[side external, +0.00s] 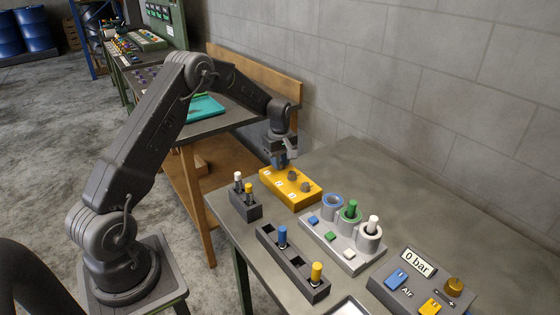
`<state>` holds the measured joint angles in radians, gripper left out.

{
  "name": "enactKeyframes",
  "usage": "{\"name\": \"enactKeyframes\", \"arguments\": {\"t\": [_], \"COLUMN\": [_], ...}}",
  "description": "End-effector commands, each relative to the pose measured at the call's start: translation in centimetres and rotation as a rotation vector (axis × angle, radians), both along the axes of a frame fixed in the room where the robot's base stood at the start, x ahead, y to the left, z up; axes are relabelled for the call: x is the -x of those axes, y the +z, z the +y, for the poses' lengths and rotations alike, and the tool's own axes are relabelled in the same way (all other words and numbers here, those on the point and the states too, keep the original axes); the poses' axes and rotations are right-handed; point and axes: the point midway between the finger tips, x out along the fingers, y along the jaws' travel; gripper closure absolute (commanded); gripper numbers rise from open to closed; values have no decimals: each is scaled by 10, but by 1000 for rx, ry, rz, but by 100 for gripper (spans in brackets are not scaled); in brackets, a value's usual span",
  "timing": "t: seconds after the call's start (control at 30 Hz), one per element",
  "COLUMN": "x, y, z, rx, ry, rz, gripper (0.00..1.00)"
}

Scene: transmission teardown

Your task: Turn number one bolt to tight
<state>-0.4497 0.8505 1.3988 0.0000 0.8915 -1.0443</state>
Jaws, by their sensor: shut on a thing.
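The yellow bolt block (290,201) lies near the far left corner of the table. Two dark bolts, a middle one (292,175) and a right one (306,187), stand on its top. White labels (279,184) run along its front part, one by each bolt place; their figures are too small to read surely. My gripper (280,163) points down at the block's far left bolt place, in line with the two visible bolts. It is shut on the bolt there, which its fingers hide. How far that bolt is turned cannot be seen.
Close by are a dark holder (245,208) with white and yellow pegs, a grey stand (340,250) with three ring sockets, and a long dark rack (292,271) with blue and yellow pegs. A control box (418,262) reads 0 bar. The table's back right is clear.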

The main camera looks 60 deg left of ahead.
Motion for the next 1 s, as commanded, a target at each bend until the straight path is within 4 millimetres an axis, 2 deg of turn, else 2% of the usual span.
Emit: {"name": "enactKeyframes", "arguments": {"t": [0.37, 1.0], "x": [0, 0], "y": [0, 0], "z": [0, 0], "rx": [1, 1], "ry": [-106, -678], "rz": [1, 0], "gripper": [100, 100]}}
